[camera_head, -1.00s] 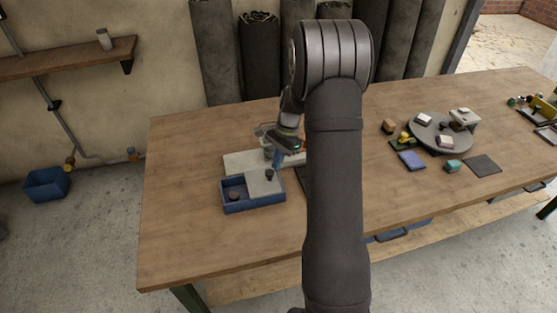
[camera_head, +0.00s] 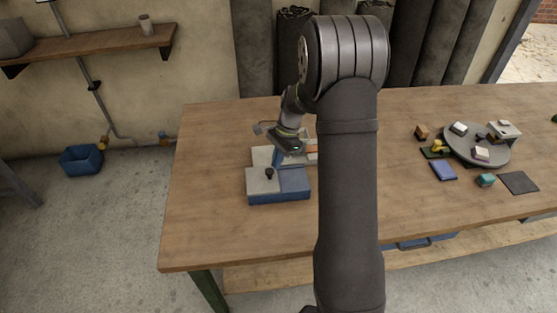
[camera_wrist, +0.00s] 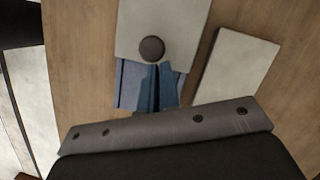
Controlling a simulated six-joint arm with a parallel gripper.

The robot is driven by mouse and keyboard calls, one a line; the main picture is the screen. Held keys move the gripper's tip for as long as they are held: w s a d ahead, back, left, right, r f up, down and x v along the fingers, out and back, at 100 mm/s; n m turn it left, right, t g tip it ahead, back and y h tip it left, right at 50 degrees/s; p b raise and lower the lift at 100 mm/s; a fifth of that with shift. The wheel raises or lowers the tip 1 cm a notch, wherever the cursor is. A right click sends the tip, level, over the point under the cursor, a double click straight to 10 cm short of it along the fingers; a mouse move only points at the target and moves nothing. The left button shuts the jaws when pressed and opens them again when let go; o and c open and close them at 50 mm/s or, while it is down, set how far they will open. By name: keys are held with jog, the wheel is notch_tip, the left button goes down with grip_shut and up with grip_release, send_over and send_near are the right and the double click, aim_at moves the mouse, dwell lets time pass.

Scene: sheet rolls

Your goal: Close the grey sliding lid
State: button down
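The grey sliding lid (camera_head: 262,184) covers the left part of the blue box (camera_head: 280,198). Its dark round knob (camera_head: 269,173) stands up from it. The box's right part shows a flat blue surface. My gripper (camera_head: 277,161) is just right of the knob, with blue fingers pointing down. In the wrist view the lid (camera_wrist: 170,18) and knob (camera_wrist: 152,49) are at the top, and the blue surface shows behind my fingers (camera_wrist: 157,70). The fingers are close together, with the tips right at the knob's edge and not around it. I cannot tell whether they touch it.
A pale flat plate (camera_wrist: 236,65) lies beside the box. A round grey turntable (camera_head: 478,147) with small blocks stands at the right, with a blue block (camera_head: 443,170), a teal block (camera_head: 486,180) and a dark mat (camera_head: 519,182) nearby. The table's front left is clear.

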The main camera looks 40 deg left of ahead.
jog(key=w+d+r, duration=0.2)
jog(key=w+r, duration=0.4)
jog(key=r, duration=0.4)
jog(key=shift+w, duration=0.3)
jog(key=shift+d, duration=0.1)
jog(key=s+f, duration=0.2)
jog(key=f, duration=0.1)
jog(key=s+a+f, duration=0.1)
jog(key=s+f, duration=0.1)
jog(key=f, duration=0.1)
jog(key=s+a+f, duration=0.1)
jog(key=s+f, duration=0.2)
jog(key=f, duration=0.1)
jog(key=shift+a, duration=0.15)
jog(key=shift+w+d, duration=0.3)
